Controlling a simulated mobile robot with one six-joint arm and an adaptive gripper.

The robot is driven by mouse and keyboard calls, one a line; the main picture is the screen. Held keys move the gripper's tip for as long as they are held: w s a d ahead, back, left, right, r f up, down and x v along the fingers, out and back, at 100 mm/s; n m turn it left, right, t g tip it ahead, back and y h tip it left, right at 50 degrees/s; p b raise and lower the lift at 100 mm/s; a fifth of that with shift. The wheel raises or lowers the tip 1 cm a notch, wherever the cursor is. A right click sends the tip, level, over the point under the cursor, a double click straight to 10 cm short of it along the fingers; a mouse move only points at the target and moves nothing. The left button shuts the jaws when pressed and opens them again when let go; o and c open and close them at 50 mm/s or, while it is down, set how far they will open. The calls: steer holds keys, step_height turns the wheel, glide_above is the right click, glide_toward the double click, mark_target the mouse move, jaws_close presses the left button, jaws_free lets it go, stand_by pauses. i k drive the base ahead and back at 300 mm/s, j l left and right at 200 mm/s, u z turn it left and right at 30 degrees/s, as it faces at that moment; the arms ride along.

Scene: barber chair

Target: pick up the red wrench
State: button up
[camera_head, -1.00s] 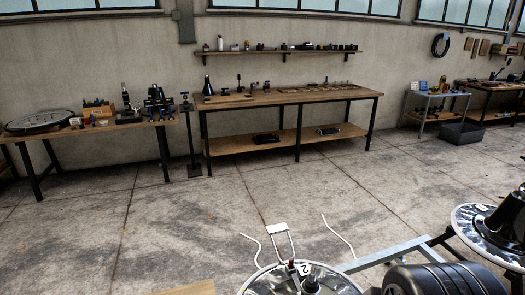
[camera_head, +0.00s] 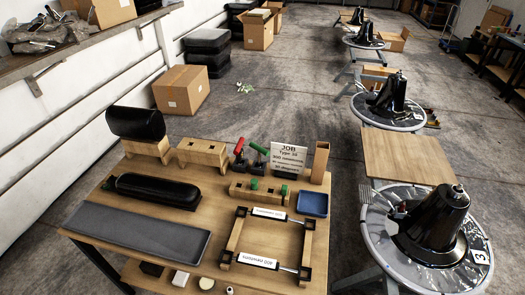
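I cannot make out a red wrench for certain. A red-handled tool (camera_head: 239,148) stands at the back of the wooden workbench (camera_head: 190,222), just left of a green-handled tool (camera_head: 259,149). Both are small in the picture, and I cannot tell whether the red one is a wrench. My gripper is not in view.
The bench holds a job sign (camera_head: 288,157), a blue tray (camera_head: 313,204), a wooden frame (camera_head: 233,241), a black cylinder (camera_head: 150,190) and a grey mat (camera_head: 135,232). Round stations with black cones (camera_head: 435,218) stand right. Cardboard boxes (camera_head: 181,90) lie behind; open floor lies between.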

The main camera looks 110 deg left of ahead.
mark_target(238, 152)
steer(key=k+j+u, duration=0.15)
steer(key=u, duration=3.65)
steer(key=z, duration=4.2)
steer(key=u, duration=4.2)
